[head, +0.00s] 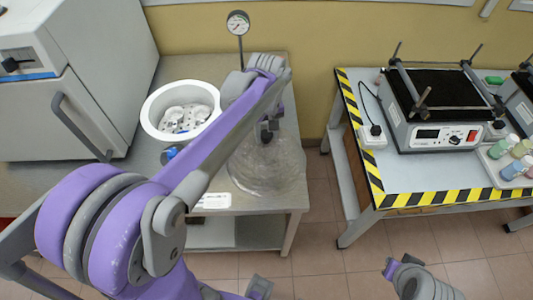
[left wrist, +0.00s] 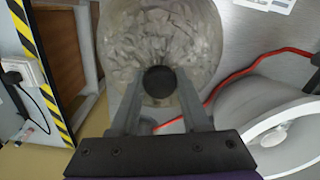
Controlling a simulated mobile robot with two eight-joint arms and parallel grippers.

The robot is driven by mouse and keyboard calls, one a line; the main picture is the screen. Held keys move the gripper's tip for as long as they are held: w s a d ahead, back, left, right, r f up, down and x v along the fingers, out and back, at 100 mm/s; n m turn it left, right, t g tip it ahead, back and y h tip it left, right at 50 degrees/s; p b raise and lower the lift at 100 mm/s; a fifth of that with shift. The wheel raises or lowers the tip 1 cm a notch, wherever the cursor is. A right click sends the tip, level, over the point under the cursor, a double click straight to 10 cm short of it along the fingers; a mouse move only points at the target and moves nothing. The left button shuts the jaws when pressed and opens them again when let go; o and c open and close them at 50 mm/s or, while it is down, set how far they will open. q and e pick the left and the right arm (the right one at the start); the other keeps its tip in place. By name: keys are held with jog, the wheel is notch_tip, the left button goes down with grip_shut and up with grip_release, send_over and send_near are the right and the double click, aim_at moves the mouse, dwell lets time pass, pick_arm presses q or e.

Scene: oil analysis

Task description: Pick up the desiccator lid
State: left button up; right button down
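The desiccator lid is a clear, patterned glass dome (head: 262,170) with a dark knob, at the right end of the grey side table. My left gripper (head: 268,128) reaches down to its knob from above. In the left wrist view the black knob (left wrist: 160,82) sits between the two fingertips and fills the gap, so the fingers look shut on it. The glass (left wrist: 190,30) spreads out beyond them. I cannot tell whether the lid is clear of the table. The white desiccator bowl (head: 150,119) stands open to the left.
A pressure gauge (head: 238,24) stands behind the bowl. A grey oven-like cabinet (head: 95,95) is at the left. A red cable (left wrist: 250,66) runs by the bowl. A striped-edge table (head: 395,175) with a hotplate device (head: 440,125) is at the right, across a floor gap.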

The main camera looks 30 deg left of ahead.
pick_arm(q)
grip_shut()
dwell(0.9)
